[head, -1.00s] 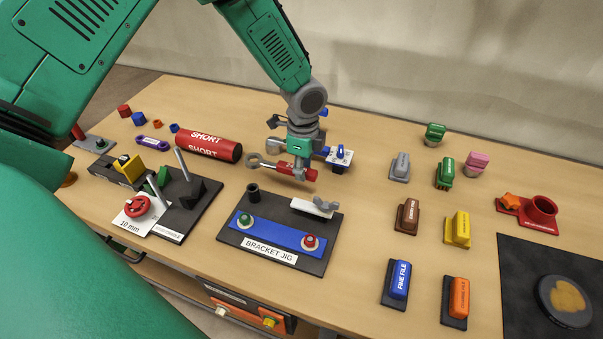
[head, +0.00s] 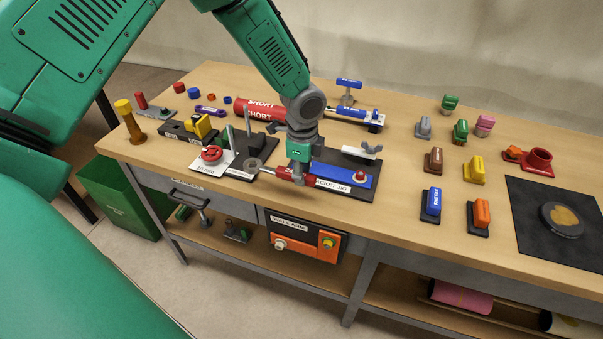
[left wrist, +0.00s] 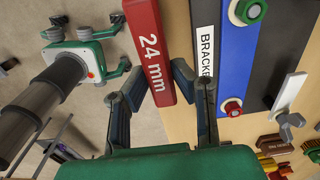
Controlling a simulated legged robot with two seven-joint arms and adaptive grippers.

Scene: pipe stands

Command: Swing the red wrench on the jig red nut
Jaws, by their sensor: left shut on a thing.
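My left gripper (head: 297,172) is shut on the red handle of the red wrench (head: 283,174) and holds it over the front edge of the bracket jig. The wrench's grey ring end (head: 253,164) points left, away from the jig's red nut (head: 360,175). In the left wrist view, the red wrench (left wrist: 150,45), marked 24 mm, lies between the fingers, apart from the red nut (left wrist: 232,107). The jig's blue bar (head: 335,175) is partly hidden by my gripper. The jig's green nut (left wrist: 248,10) shows only in the wrist view. My right gripper is not in view.
A blue wrench (head: 350,112) and a large red cylinder (head: 262,110) lie behind the jig. A clamp (head: 371,149) stands at the jig's back right. A black stand with a lever (head: 255,141) is left of it. Several coloured blocks stand to the right.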

